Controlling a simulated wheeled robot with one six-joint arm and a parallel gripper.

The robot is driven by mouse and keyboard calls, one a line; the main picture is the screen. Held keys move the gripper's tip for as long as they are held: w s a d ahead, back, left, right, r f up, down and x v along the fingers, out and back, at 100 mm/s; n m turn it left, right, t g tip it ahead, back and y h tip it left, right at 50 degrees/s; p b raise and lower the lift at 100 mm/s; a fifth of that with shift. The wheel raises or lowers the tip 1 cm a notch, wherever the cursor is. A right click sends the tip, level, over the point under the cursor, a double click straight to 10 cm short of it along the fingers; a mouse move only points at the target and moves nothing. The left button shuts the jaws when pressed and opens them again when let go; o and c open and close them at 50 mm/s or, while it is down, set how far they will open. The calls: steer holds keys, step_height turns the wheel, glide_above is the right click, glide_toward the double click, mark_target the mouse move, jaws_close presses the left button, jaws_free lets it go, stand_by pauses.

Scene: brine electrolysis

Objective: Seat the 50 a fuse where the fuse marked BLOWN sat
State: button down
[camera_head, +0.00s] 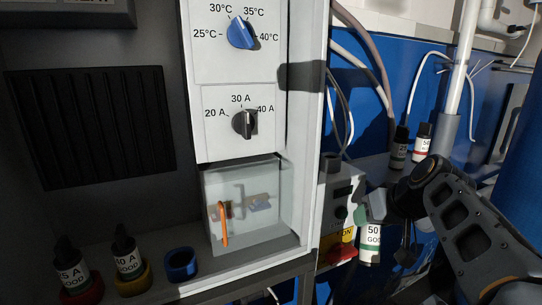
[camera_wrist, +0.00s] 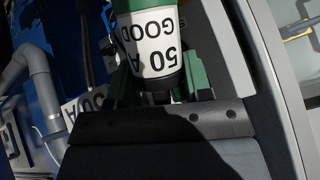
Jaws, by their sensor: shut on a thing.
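A fuse labelled 50 A GOOD (camera_head: 371,240), with a white label and a green band, is held in my gripper (camera_head: 385,208). It hangs in front of the grey switch box in the head view. In the wrist view the fuse (camera_wrist: 150,45) fills the top middle, its label upside down, between green finger parts. The jaws are shut on it. A dark round fitting (camera_head: 331,162) sits on the switch box, left of the held fuse. A fuse with a red band (camera_head: 421,142) stands at the back right; its small label is not fully readable.
A dark-labelled fuse (camera_head: 400,149) stands beside the red-banded one. A blue holder (camera_head: 181,264) is empty at lower left, near GOOD fuses in yellow (camera_head: 132,279) and red (camera_head: 80,290) holders. A red lever (camera_head: 338,256) projects below the switch box; the white cabinet (camera_head: 312,100) stands left.

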steer(key=s+a+f+g+h, duration=0.1)
steer(key=s+a+f, duration=0.1)
steer(key=s+f, duration=0.4)
steer(key=s+a+f+m+g+h+b, duration=0.1)
steer(key=s+a+f+g+h, duration=0.1)
steer(key=s+f, duration=0.4)
steer(key=shift+s+a+f, duration=0.4)
steer(key=shift+a+f, duration=0.35)
steer(key=shift+f, duration=2.15)
